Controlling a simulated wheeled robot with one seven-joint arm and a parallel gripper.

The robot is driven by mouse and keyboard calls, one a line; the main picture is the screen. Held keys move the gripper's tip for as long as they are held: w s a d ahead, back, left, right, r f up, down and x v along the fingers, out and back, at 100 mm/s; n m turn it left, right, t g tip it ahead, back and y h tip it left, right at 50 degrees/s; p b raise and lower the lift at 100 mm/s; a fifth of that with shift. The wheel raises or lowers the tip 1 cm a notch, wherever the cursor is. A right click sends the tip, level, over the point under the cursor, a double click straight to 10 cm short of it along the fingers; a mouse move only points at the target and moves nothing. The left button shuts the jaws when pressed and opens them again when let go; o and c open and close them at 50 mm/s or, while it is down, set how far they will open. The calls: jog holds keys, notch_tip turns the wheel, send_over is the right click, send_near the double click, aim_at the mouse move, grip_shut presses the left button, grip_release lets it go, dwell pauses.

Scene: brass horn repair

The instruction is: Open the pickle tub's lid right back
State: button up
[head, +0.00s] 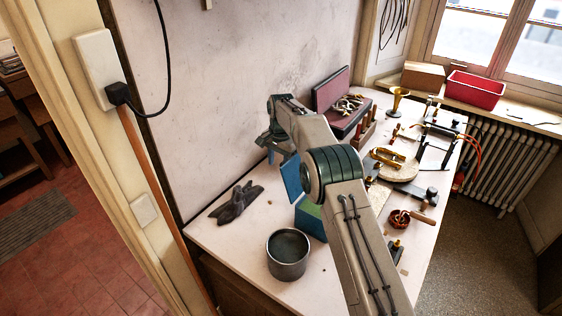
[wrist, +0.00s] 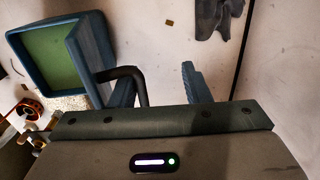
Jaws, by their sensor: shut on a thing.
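The pickle tub (head: 312,222) is a blue box on the workbench, partly hidden behind my arm in the head view. Its green inside shows in the wrist view, where its blue rim (wrist: 22,82) is at the upper left. The blue lid (head: 291,178) is raised and stands roughly upright at the tub's edge; the wrist view shows it nearly edge-on (wrist: 92,50). A black bar handle (wrist: 128,74) sticks out from the lid. My gripper (wrist: 158,76) is at this handle and shut on it, though the exact contact is partly hidden. In the head view my gripper (head: 272,150) is beside the raised lid.
A metal pot (head: 288,262) stands in front of the tub. A dark grey cloth or glove (head: 238,203) lies to the left, near the wall. Horn parts and tools, including a brass funnel (head: 397,98), crowd the bench's right side.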

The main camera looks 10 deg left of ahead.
jog(key=shift+a+r, duration=0.35)
jog(key=shift+r, duration=0.2)
notch_tip(320, 180, up, 13)
jog(key=d, duration=0.1)
jog(key=shift+s+d, duration=0.15)
jog(key=shift+d, duration=0.05)
jog(key=shift+d, duration=0.1)
